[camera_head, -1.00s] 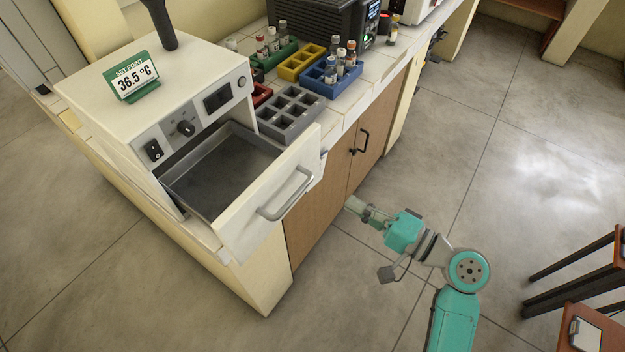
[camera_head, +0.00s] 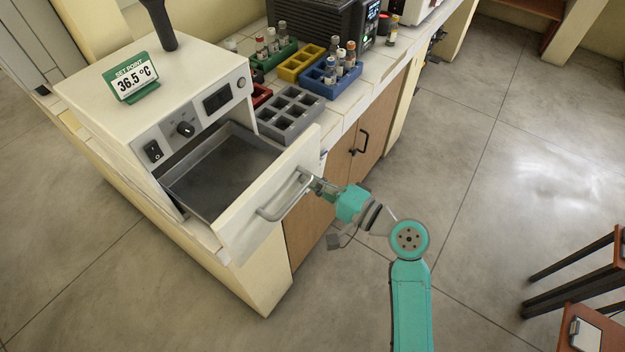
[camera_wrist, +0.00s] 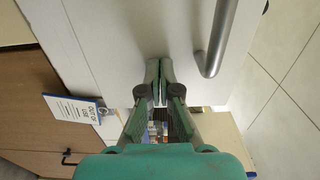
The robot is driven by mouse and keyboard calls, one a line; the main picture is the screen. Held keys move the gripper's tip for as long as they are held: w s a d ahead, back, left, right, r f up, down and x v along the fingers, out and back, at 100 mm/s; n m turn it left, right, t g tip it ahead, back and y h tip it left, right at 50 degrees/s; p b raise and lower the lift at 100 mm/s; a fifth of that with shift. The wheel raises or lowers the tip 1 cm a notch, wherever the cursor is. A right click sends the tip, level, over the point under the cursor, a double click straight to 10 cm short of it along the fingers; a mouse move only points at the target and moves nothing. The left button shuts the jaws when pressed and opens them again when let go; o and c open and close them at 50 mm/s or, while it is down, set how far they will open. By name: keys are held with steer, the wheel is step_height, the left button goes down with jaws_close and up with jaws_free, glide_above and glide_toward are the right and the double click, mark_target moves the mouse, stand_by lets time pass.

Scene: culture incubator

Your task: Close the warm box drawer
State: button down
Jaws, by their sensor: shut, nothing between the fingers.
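The warm box (camera_head: 100,75) is a white cabinet with a control panel and a 36.5 °C set-point sign on top. Its drawer (camera_head: 255,205) is pulled out, with an empty dark metal tray (camera_head: 225,175) inside. A grey bar handle (camera_head: 285,200) is on the drawer front; it also shows in the wrist view (camera_wrist: 219,45). My gripper (camera_head: 305,176) is shut and empty, at the drawer front near the handle's upper right end. In the wrist view my fingertips (camera_wrist: 158,64) point at the white front beside the handle; I cannot tell whether they touch.
A grey rack (camera_head: 290,115), a blue rack with vials (camera_head: 332,80), a yellow rack (camera_head: 301,64) and a green rack (camera_head: 273,55) stand on the counter beside the box. Open floor (camera_head: 450,170) lies to the right. Stools (camera_head: 590,290) stand at far right.

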steer(key=shift+w+a, duration=0.1)
glide_above(253, 162)
steer(key=shift+r, duration=0.1)
stand_by(0.5)
stand_by(0.4)
